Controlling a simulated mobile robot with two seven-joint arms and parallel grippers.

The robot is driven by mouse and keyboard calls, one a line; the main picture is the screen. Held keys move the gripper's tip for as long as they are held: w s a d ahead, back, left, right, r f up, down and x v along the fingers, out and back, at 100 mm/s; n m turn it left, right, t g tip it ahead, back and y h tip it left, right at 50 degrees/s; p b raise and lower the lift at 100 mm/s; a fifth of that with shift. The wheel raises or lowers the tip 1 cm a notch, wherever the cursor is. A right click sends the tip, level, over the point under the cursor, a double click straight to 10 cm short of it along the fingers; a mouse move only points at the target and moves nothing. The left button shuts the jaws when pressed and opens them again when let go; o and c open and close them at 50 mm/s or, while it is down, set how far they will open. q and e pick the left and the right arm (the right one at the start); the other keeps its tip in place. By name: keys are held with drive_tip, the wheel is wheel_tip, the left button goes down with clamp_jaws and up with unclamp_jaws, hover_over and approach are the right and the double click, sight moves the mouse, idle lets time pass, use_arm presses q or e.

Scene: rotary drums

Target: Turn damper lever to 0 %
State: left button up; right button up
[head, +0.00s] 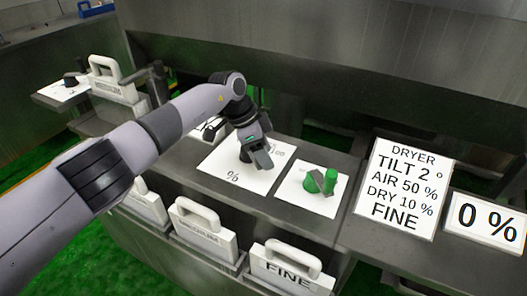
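A white plate marked "%" (222,172) lies on the grey counter below my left gripper (263,158). A dark piece shows at the gripper's underside over this plate; I cannot tell whether it is a lever on the plate or part of the gripper. My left gripper points down and hides part of the plate's markings. Whether its fingers are open or shut, or touch anything, is unclear. A second white plate (307,203) to the right bears a green lever (331,180) with a green base and a dark slanted piece. My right gripper is not in view.
A sign (404,188) reads "DRYER TILT 2°, AIR 50 %, DRY 10 %, FINE". A sign beside it (489,223) reads "0 %". White handled blocks, one marked "FINE" (288,275), stand along the counter's front. Another plate (62,90) with a dark knob lies far left.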

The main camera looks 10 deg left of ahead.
use_arm(q)
drive_tip(key=shift+r, duration=0.1)
drive_tip(key=v, duration=0.7)
idle(0.4)
